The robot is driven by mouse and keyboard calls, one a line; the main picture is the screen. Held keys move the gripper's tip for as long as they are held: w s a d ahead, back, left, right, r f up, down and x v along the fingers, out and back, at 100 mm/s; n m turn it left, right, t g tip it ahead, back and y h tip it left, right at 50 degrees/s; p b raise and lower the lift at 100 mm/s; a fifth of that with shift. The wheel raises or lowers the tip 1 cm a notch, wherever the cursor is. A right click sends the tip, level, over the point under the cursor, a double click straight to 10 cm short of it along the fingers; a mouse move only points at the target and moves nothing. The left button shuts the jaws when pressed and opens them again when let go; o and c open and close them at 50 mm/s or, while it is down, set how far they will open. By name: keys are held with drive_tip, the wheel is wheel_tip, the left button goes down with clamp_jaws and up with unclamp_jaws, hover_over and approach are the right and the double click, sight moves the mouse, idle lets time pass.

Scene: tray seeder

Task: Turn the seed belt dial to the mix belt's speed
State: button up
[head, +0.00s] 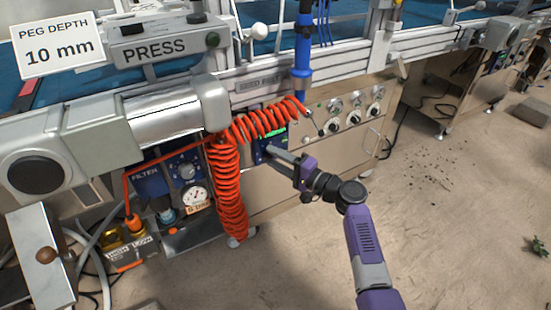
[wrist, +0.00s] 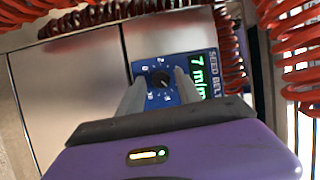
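The seed belt dial (wrist: 161,79) is a small black knob on a blue panel with white marks around it. The green display (wrist: 202,77) beside it, labelled SEED BELT, starts with 7 and reads in metres per minute, its end cut off by a finger. My gripper (wrist: 160,92) is open, with one finger on each side of the dial in the wrist view; I cannot tell whether they touch it. In the head view my gripper (head: 270,151) reaches the blue panel from the right and hides the dial. No mix belt label or speed is readable.
A coiled orange hose (head: 229,185) hangs just left of the panel and loops over it. A steel panel with several knobs (head: 353,117) lies to the right. A blue filter dial (head: 186,171) and a gauge (head: 195,195) are left.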

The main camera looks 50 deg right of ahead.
idle(0.3)
drive_tip(key=s+p, duration=0.2)
drive_tip(key=s, duration=0.5)
drive_tip(key=shift+s+d+f, duration=0.15)
drive_tip(key=shift+s+d, duration=0.25)
drive_tip(key=shift+d, duration=0.05)
